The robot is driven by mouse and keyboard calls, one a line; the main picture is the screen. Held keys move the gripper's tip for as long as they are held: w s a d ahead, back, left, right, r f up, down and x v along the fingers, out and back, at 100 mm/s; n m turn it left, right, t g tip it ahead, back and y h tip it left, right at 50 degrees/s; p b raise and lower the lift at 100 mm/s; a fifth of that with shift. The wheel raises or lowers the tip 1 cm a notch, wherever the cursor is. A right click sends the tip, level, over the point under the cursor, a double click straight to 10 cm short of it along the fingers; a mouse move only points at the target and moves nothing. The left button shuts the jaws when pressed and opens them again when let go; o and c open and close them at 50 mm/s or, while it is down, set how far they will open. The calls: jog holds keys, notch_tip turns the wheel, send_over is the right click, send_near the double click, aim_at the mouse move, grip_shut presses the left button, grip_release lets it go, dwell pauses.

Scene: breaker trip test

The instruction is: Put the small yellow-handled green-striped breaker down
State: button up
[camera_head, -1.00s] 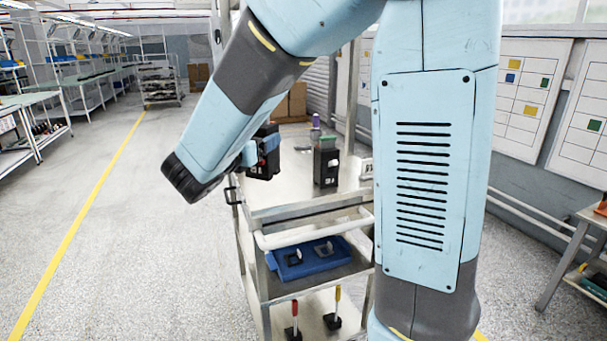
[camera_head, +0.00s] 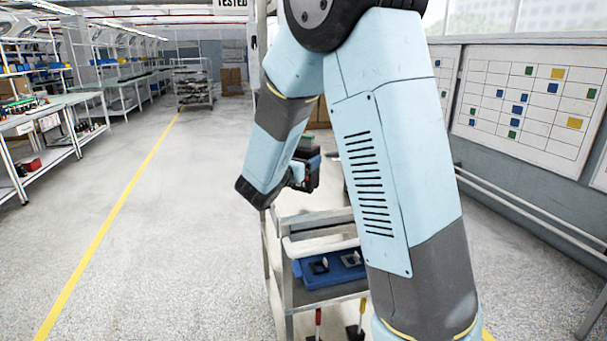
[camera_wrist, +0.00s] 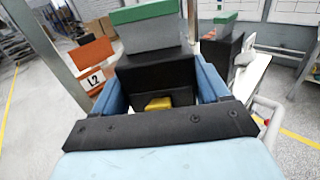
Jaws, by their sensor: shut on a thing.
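My gripper (camera_wrist: 160,82) is shut on the small breaker (camera_wrist: 150,68), a black body with a grey and green end and a yellow handle between my blue fingers. In the head view the held breaker (camera_head: 313,173) shows as a dark block at the end of my arm, above the far part of the metal cart (camera_head: 320,217). I cannot tell whether its underside touches anything. A second dark breaker with a green top (camera_wrist: 216,45) stands to its right in the wrist view, apart from it. My arm hides most of the cart top in the head view.
An orange block labelled L2 (camera_wrist: 93,62) is left of the held breaker. A blue tray (camera_head: 333,268) sits on the cart's lower shelf, with red- and yellow-handled tools below. Shelving (camera_head: 100,90) lines the far left. The floor left of the cart is clear.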

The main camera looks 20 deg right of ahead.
jog(key=shift+w+d+f, duration=0.35)
jog(key=shift+w+f, duration=0.2)
jog(key=shift+f, duration=0.25)
jog(key=shift+w+f, duration=0.1)
jog(key=shift+f, duration=1.45)
jog(key=o, duration=1.5)
jog(key=shift+f, duration=0.1)
